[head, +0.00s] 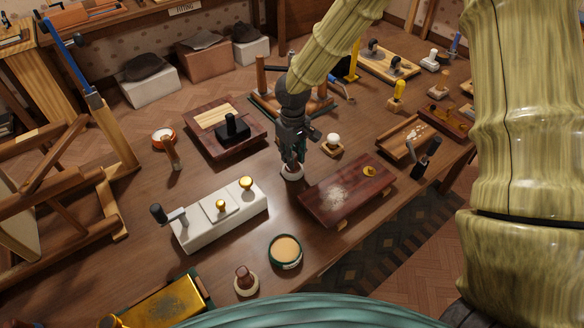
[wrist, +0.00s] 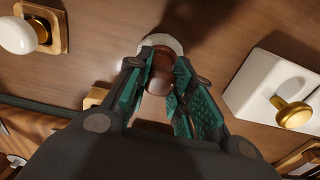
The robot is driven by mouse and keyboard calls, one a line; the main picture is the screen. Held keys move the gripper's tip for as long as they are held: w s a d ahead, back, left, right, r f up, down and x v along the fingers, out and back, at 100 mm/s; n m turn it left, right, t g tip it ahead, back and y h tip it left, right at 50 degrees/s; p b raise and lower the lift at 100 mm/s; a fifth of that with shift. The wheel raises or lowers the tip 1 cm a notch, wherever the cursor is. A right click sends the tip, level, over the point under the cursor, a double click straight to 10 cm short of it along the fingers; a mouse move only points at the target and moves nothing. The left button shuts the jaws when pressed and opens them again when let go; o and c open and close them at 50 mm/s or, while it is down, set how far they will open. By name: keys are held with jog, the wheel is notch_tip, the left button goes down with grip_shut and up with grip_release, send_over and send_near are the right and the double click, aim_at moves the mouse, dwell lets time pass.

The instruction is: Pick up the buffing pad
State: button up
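A pad with a rounded brown wooden knob and a pale round base, which looks like the buffing pad (wrist: 161,82), stands upright on the table. My gripper (wrist: 158,70) points down at it in the wrist view, with green-padded fingers on either side of the knob. The fingers are apart, and narrow gaps seem to show beside the knob. In the head view, my gripper (head: 292,160) is low over the pad, and only the pale base (head: 292,174) shows clearly below the fingers. A similar brown-knobbed piece on a pale base (head: 246,281) stands near the front edge.
A white box with brass knobs (head: 220,218) is left of the pad. A dark red board (head: 347,190) lies close on its right. A white knob on a wooden block (head: 333,143) is just behind. A round green-rimmed tin (head: 286,251) stands in front.

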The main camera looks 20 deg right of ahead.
grip_shut()
notch_tip(320, 180, up, 2)
jog(key=shift+b, duration=0.4)
jog(key=shift+s+a+r+b, duration=0.2)
jog(key=shift+s+r+b, duration=0.25)
jog(key=shift+r, duration=0.25)
jog(key=s+a+b, duration=0.1)
jog(key=s+a, duration=0.2)
jog(key=s, duration=0.4)
jog(key=s+a+r+b, duration=0.1)
jog(key=s+a+b, duration=0.1)
jog(key=s, duration=0.4)
jog(key=shift+s+a+r, duration=0.3)
jog(key=shift+s+a, duration=0.05)
jog(key=shift+a, duration=0.35)
jog(key=shift+o, duration=1)
grip_release()
grip_shut()
jog(key=shift+r, duration=0.1)
